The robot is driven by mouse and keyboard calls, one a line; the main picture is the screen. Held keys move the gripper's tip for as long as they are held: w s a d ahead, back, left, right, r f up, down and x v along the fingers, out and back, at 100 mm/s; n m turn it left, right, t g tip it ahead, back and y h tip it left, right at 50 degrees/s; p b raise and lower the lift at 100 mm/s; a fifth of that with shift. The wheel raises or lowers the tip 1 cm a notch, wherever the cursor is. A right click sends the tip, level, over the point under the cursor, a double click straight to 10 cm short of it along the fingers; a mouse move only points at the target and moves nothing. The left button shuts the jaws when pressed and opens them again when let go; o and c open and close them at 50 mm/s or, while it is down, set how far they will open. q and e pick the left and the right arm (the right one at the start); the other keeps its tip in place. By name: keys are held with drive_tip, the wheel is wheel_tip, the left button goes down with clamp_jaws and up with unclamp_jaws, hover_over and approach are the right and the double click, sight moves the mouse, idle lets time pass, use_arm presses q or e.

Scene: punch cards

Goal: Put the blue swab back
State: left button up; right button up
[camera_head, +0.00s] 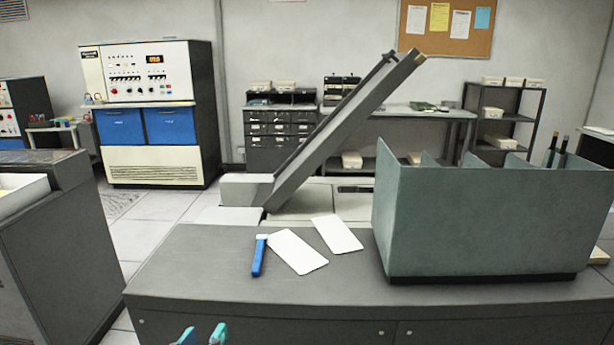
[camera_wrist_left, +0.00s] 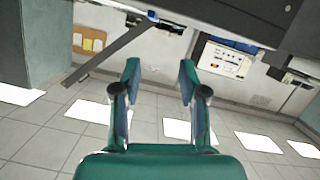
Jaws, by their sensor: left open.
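The blue swab (camera_head: 259,256) lies on the grey desk top, just left of two white cards. The nearer card (camera_head: 297,252) is close beside it or touching it; I cannot tell which. The farther card (camera_head: 337,234) lies to the right. My left gripper (camera_head: 203,335) shows only its teal fingertips at the bottom edge of the head view, in front of the desk and below its top. In the left wrist view its two fingers (camera_wrist_left: 160,80) are spread with nothing between them. My right gripper is not in view.
A tall grey-green divided bin (camera_head: 480,222) stands on the desk's right side, with dark sticks (camera_head: 556,150) upright at its right end. A slanted grey chute (camera_head: 340,130) rises behind the cards. The desk top (camera_head: 190,275) is clear left of the swab.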

use_arm(q)
drive_tip(key=s+a+f+g+y+p, duration=0.15)
drive_tip(key=f+g, duration=0.25)
drive_tip(key=f, duration=0.9)
drive_tip(key=a+f+g+h+p, duration=0.1)
drive_tip(key=a+f+g+p, duration=0.2)
drive_tip(key=f, duration=0.9)
drive_tip(key=s+d+f+g+h, duration=0.1)
drive_tip(key=s+d+f+g, duration=0.2)
drive_tip(key=s+f, duration=0.3)
drive_tip(key=s+d+f+g+h+p, duration=0.1)
drive_tip(key=s+d+f+g+h, duration=0.1)
drive_tip(key=s+d+f+g, duration=0.2)
wheel_tip(320, 180, down, 3)
drive_tip(key=s+d, duration=0.1)
drive_tip(key=s, duration=0.1)
drive_tip(key=shift+s, duration=0.4)
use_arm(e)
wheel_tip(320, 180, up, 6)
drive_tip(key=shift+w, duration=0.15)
use_arm(q)
drive_tip(key=shift+a, duration=0.1)
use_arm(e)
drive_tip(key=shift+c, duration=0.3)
